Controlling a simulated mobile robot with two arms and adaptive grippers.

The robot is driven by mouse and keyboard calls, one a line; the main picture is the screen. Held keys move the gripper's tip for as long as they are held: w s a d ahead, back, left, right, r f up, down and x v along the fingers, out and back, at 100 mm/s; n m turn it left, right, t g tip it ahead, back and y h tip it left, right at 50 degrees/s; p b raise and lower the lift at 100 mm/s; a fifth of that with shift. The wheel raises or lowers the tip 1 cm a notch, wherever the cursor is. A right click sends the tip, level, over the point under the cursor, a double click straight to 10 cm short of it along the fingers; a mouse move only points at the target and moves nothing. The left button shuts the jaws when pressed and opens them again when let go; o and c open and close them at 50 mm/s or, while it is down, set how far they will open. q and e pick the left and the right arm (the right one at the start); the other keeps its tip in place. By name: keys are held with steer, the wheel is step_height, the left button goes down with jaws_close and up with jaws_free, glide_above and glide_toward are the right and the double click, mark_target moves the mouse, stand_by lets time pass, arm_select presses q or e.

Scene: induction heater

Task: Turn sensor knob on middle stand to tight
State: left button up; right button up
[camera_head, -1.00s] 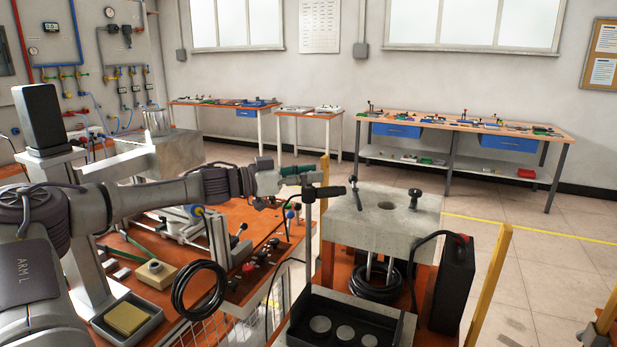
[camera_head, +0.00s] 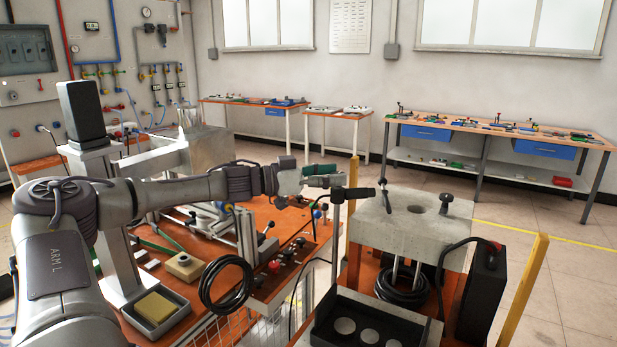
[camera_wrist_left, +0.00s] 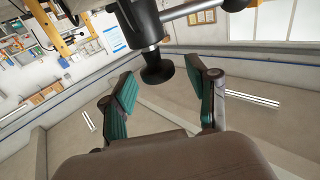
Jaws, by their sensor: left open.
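The middle stand is a grey post (camera_head: 337,215) with a black sensor clamp (camera_head: 360,193) across its top. In the left wrist view, a round black knob (camera_wrist_left: 157,70) on a short stem hangs from a dark cylindrical body (camera_wrist_left: 140,22) with a metal rod to its right. My left gripper (camera_head: 324,176) is at the left of the stand's top. Its teal-padded fingers are open, one on each side of the knob in the left wrist view (camera_wrist_left: 163,76), with visible gaps. Whether the knob lies fully between the pads in depth is unclear. My right gripper is not in view.
A concrete-topped block (camera_head: 410,225) and a black box (camera_head: 485,295) stand right of the post. A black tray (camera_head: 335,325) is below. A bench with a coiled cable (camera_head: 228,285) lies to the left. Yellow posts (camera_head: 525,285) flank the block.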

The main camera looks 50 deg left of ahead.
arm_select(q)
steer(key=shift+v, duration=2.95)
